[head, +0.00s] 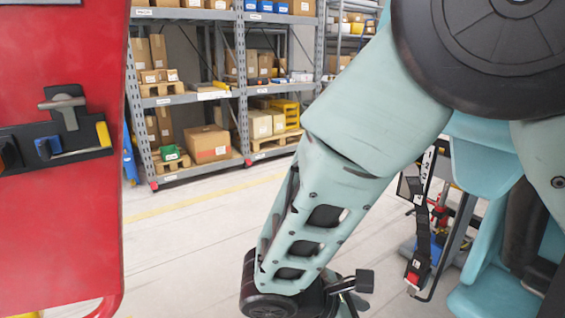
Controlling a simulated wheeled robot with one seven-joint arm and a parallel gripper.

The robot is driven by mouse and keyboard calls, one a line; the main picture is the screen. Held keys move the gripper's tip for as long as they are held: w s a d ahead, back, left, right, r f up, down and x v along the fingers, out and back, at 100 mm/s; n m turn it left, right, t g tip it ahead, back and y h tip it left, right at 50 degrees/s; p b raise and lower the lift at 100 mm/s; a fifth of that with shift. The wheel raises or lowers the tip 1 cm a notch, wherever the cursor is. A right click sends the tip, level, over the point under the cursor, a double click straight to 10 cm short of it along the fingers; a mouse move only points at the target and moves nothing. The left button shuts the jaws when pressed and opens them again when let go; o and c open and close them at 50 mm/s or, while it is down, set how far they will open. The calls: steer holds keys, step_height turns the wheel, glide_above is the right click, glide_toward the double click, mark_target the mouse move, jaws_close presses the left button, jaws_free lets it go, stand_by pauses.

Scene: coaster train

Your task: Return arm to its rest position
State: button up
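My arm (370,140) is pale teal with black joint covers. It comes in from the upper right and slants down to the bottom middle of the head view. At its low end is a round black joint (272,302). Beside that are small dark parts (352,287) that seem to belong to my gripper, partly cut off by the bottom edge. Whether the fingers are open or shut does not show. I see nothing held.
A large red panel (60,220) with a black latch plate (75,143) stands close at left. Shelves (243,80) with boxes stand behind. A black strap with a red buckle (414,273) hangs at right near teal parts. Pale floor (190,240) is clear between panel and arm.

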steer(key=s+r+m+g+y+p, duration=0.1)
steer(key=s+r+m+y+p, duration=0.4)
steer(key=r, duration=0.6)
steer(key=s+r+m+g+y+p, duration=0.1)
steer(key=s+r+m+y+p, duration=0.4)
steer(key=r, duration=0.6)
steer(key=s+m+p, duration=0.1)
steer(key=p, duration=0.1)
steer(key=shift+s+d+r+m+p, duration=0.3)
steer(key=shift+d+r+m, duration=0.05)
steer(key=shift+m, duration=0.05)
steer(key=shift+c, duration=0.9)
steer(key=shift+d, duration=0.1)
steer(key=shift+c, duration=0.2)
